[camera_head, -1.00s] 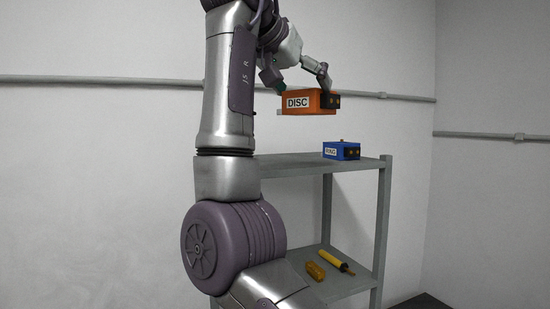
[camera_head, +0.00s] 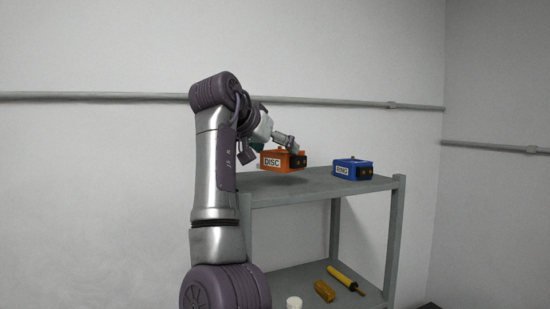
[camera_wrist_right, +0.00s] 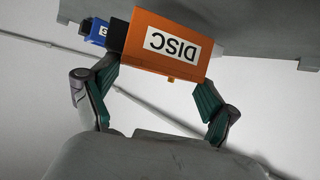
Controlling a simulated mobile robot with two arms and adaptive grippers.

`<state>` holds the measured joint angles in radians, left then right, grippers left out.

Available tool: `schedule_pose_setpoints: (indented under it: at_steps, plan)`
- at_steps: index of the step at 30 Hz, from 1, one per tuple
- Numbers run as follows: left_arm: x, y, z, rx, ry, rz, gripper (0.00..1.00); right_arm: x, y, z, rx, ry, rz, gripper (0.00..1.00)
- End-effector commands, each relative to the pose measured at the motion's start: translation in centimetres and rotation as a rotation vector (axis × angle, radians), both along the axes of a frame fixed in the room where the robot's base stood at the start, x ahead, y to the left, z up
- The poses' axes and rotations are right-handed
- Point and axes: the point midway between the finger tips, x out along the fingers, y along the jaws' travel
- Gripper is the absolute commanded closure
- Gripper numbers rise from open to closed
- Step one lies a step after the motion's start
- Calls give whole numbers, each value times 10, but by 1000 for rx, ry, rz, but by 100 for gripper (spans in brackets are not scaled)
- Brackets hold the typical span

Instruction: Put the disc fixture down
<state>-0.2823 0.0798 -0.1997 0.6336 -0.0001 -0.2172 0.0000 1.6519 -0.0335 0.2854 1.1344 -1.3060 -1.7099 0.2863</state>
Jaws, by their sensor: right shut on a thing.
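The disc fixture (camera_head: 283,161) is an orange box with a white DISC label. My right gripper (camera_head: 282,150) is shut on it. In the head view it is low over the left part of the shelf unit's top board (camera_head: 300,190), with a dark shadow under it; I cannot tell whether it touches. In the right wrist view the disc fixture (camera_wrist_right: 168,45) sits between the green-padded fingers of the right gripper (camera_wrist_right: 160,85), its label upside down. My left gripper is not in view.
A blue labelled box (camera_head: 353,169) stands on the top board to the right of the disc fixture. A yellow block (camera_head: 324,291), a yellow tool (camera_head: 344,279) and a white round thing (camera_head: 294,302) are on the lower shelf. The top board's front is clear.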

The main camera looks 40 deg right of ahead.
Motion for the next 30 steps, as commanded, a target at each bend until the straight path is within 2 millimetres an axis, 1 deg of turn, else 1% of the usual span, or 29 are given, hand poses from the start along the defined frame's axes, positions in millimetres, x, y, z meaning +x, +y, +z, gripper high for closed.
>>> schedule_pose_setpoints:
  at_steps: [2,4,7,9,12,15,19,20,21,22,26,30]
  plan:
    - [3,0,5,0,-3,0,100,0,1,-9,-1,1,1,77]
    - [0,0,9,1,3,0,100,0,1,-18,-2,1,1,77]
    - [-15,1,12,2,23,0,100,0,1,-29,-2,1,1,77]
    - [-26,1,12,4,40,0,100,-1,0,-33,-3,-1,0,77]
    - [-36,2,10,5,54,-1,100,-1,0,-34,-3,-1,1,77]
    - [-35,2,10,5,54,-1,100,-1,0,-34,-3,-1,1,77]
    - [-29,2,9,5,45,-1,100,-1,0,-37,-3,0,0,77]
    - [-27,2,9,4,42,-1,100,0,1,-37,0,2,1,9]
    - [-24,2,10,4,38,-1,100,0,1,-37,0,2,1,2]
    - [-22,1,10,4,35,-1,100,0,1,-37,0,2,1,0]
    - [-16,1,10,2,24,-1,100,0,1,-37,0,2,1,0]
    - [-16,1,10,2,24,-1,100,0,1,-37,0,2,1,0]
